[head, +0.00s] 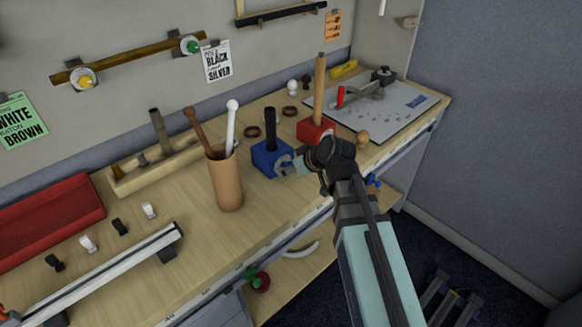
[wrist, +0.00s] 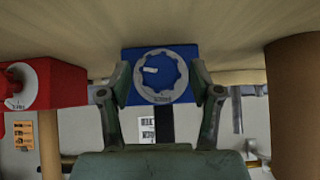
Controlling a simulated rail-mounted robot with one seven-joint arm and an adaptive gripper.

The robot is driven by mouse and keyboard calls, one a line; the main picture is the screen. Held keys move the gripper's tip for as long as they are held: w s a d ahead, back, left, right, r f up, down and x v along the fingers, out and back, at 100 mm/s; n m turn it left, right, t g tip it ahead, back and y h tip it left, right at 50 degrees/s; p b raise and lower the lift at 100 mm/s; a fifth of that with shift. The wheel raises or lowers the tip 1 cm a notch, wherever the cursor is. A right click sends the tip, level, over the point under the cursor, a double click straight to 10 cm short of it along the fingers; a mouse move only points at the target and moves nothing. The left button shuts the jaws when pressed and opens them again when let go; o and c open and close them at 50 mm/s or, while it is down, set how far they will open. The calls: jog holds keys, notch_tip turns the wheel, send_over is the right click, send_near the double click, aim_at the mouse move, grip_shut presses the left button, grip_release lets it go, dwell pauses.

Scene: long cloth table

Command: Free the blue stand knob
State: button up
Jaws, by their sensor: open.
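The blue stand (head: 268,158) is a blue block on the table with a dark upright rod (head: 270,128) in it. In the wrist view, which looks upside down, the blue stand (wrist: 128,55) is centred. My gripper (wrist: 162,84) is open, with one finger on each side of the knob and a small gap showing on both sides. In the head view my gripper (head: 297,164) is at the front of the stand and partly hides the knob.
A red stand (head: 314,130) with a wooden rod is close right; it shows at left in the wrist view (wrist: 50,83). A brown cup (head: 228,180) with two sticks stands left. A wooden rack (head: 160,172) and red tray (head: 45,220) are farther left. A board (head: 385,105) lies right.

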jog(key=c, duration=1.1)
jog(key=shift+c, duration=0.2)
